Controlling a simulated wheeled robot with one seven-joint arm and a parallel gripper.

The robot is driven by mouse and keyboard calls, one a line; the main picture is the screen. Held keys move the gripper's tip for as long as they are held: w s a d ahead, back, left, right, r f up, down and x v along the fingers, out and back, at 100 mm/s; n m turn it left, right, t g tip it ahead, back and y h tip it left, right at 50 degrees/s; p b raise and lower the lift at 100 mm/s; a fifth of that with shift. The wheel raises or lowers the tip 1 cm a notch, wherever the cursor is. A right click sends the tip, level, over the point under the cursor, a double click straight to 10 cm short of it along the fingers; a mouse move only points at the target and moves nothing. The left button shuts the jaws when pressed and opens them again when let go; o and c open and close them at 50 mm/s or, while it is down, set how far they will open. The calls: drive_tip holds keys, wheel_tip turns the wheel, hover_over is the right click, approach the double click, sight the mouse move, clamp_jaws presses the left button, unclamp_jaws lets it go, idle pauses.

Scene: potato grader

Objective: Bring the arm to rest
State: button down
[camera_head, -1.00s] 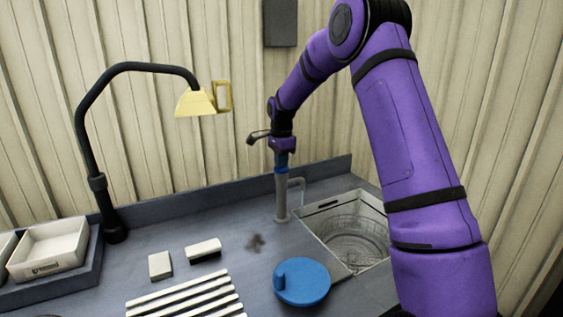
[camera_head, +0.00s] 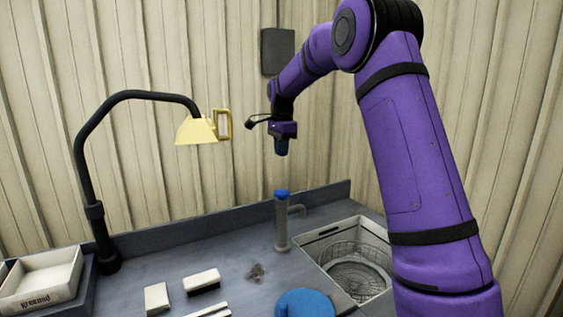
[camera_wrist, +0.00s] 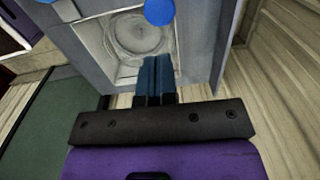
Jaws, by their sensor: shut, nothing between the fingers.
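My purple arm reaches in from the right in the head view. My gripper (camera_head: 281,148) points down in free air above the grey tap (camera_head: 282,225) with its blue top (camera_head: 282,193), clear of it. In the wrist view the dark blue fingers (camera_wrist: 156,66) are together with nothing between them. Beyond them a round blue disc (camera_wrist: 159,11), which looks like the tap's top, shows by the sink (camera_wrist: 138,35).
The sink (camera_head: 350,265) holds a wire basket. A yellow-shaded lamp (camera_head: 197,131) stands left. A blue round lid (camera_head: 305,303), two pale blocks (camera_head: 157,297) (camera_head: 202,281), a dark stain (camera_head: 255,271) and a white tray (camera_head: 42,280) are on the bench. A ribbed wall is behind.

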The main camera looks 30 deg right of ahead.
drive_tip(key=shift+r, duration=0.2)
drive_tip(key=shift+s+r, duration=0.1)
idle(0.4)
drive_tip(key=s+a+r+n+t, duration=0.1)
drive_tip(key=s+a+r+n, duration=0.2)
drive_tip(key=s, duration=0.4)
drive_tip(key=s+a+r+n+t, duration=0.1)
drive_tip(key=s+a+r+n, duration=0.15)
drive_tip(key=s, duration=0.45)
drive_tip(key=s+a+r+n, duration=0.3)
drive_tip(key=s+r, duration=0.1)
drive_tip(key=s, duration=0.3)
drive_tip(key=s+a+f+n+t, duration=0.1)
drive_tip(key=s+f+n, duration=0.1)
drive_tip(key=s, duration=0.5)
drive_tip(key=s+a+f+n+t, duration=0.1)
drive_tip(key=s+f+n, duration=0.1)
drive_tip(key=s+n, duration=0.2)
drive_tip(key=s+a+f+n+t, duration=0.1)
drive_tip(key=s+f+n, duration=0.1)
drive_tip(key=s, duration=0.9)
drive_tip(key=shift+a+n, duration=0.25)
drive_tip(key=shift+n, duration=0.5)
